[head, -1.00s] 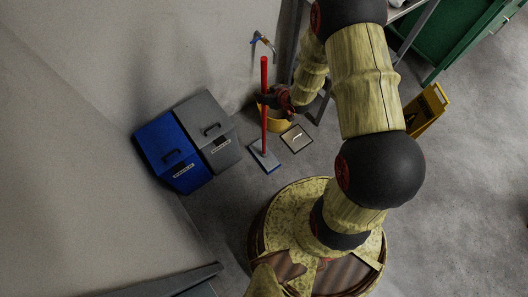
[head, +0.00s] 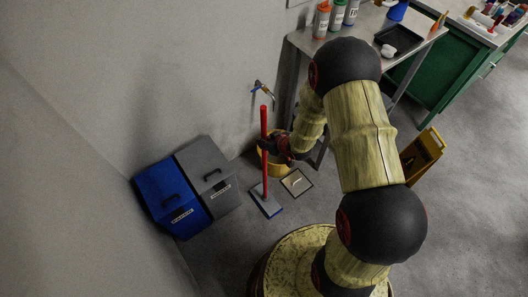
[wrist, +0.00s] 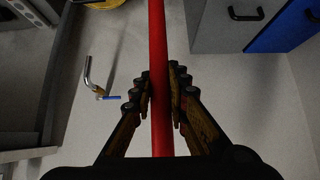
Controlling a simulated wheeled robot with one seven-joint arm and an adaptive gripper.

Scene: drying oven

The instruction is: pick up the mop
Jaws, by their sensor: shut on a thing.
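The mop has a red handle (head: 264,150) that stands upright and a flat grey-blue head (head: 266,200) at floor level. Whether the mop head touches the floor is not clear.
A yellow bucket (head: 270,165) stands close behind the mop, and a square floor drain (head: 296,182) lies beside its head. Blue (head: 172,190) and grey (head: 210,175) bins stand left. A wall tap (head: 263,90) is above. A yellow floor sign (head: 423,152) stands right.

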